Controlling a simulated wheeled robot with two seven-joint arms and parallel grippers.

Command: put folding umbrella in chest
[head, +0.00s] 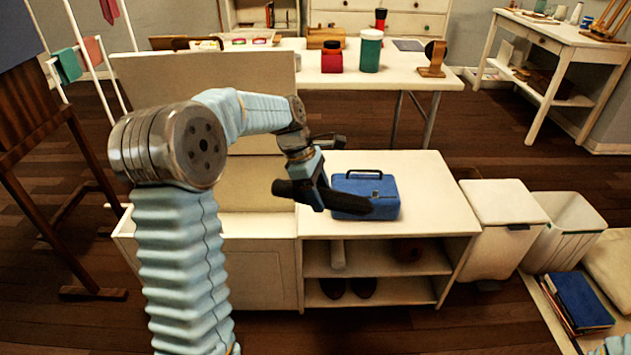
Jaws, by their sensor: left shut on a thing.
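My left gripper (316,192) is shut on a dark, long thing that looks like the folding umbrella (350,204). It lies roughly level, sticking out on both sides of the fingers, its right end in front of the blue box. The white chest (268,226) is at the left of the low bench, with its lid (190,80) raised. My left forearm passes in front of the lid and opening and hides part of them. The umbrella's left end shows near the right side of the chest opening. My right gripper is not in view.
A blue box with a handle (378,190) stands on the white shelf unit (430,180), close behind the umbrella. A white bin (497,205) and an open bin (567,225) stand to the right. A table (425,80) with a red jar and a green jar is behind.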

